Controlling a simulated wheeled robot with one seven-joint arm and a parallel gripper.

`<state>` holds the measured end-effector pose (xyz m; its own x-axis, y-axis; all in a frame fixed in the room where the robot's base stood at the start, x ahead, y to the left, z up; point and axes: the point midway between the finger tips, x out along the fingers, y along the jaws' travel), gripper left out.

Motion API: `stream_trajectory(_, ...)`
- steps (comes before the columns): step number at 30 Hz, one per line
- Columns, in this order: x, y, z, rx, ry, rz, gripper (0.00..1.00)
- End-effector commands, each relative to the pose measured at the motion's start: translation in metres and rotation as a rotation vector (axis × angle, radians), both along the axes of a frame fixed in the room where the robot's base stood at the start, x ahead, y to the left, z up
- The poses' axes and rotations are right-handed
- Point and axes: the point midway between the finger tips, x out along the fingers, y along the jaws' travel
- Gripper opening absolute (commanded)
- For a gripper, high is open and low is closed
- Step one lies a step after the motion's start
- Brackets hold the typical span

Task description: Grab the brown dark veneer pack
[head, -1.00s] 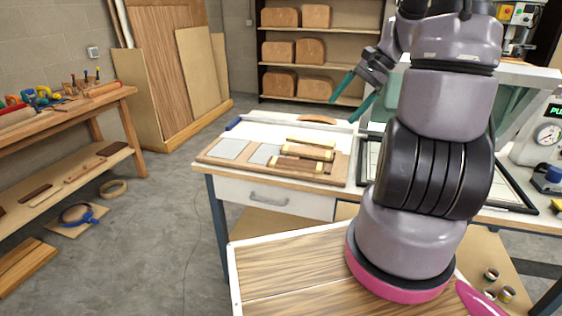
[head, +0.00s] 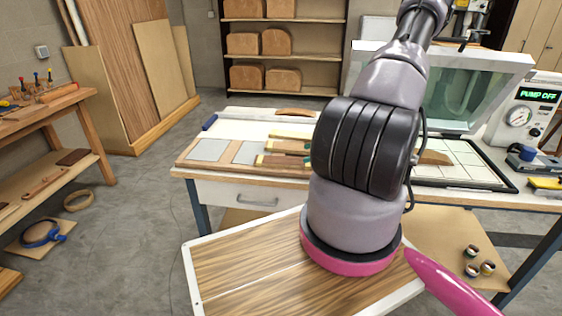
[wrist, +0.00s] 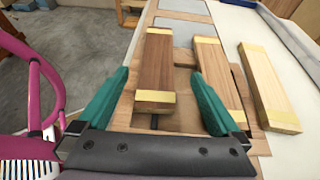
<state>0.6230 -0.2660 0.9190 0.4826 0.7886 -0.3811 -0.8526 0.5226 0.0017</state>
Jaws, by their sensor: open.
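The dark brown veneer pack (head: 283,161), with pale yellow ends, lies nearest the front on the wooden board on the bench. In the wrist view this pack (wrist: 155,60) lies between the two teal fingers of my gripper (wrist: 160,75), which are open on either side of its near end. I cannot tell how far above it they are. A lighter brown pack (wrist: 213,65) lies beside the right finger, partly hidden by it. A pale pack (wrist: 265,85) lies further right. In the head view my own arm hides the gripper and part of the packs.
The wooden board (head: 182,163) also carries grey sheets (head: 207,149). A curved wood piece (head: 290,112) lies behind on the bench. A press with a raised clear lid (head: 440,88) and a pump unit (head: 518,115) stand to the right. Shelves (head: 285,50) stand behind.

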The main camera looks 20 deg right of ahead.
Motion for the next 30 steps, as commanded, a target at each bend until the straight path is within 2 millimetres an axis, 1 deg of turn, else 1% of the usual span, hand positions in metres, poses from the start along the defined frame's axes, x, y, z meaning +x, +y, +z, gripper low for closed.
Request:
stream_trajectory(1, 0.004, 0.008, -0.003, 0.001, 0.0, 0.004, 1.0)
stream_trajectory(3, 0.008, 0.015, -0.007, 0.001, 0.0, 0.003, 1.0)
stream_trajectory(10, 0.016, 0.029, -0.015, 0.0, -0.001, 0.004, 1.0)
stream_trajectory(15, 0.026, 0.05, -0.029, 0.002, 0.001, 0.004, 1.0)
stream_trajectory(18, 0.032, 0.059, -0.033, -0.001, 0.0, 0.004, 1.0)
stream_trajectory(21, 0.034, 0.062, -0.035, -0.001, 0.0, 0.003, 1.0)
stream_trajectory(27, 0.034, 0.062, -0.035, -0.003, -0.001, 0.002, 1.0)
stream_trajectory(28, 0.034, 0.062, -0.035, -0.003, -0.001, 0.002, 0.92)
stream_trajectory(29, 0.034, 0.062, -0.035, -0.003, -0.001, 0.002, 0.81)
stream_trajectory(30, 0.034, 0.062, -0.035, -0.003, -0.001, 0.002, 0.66)
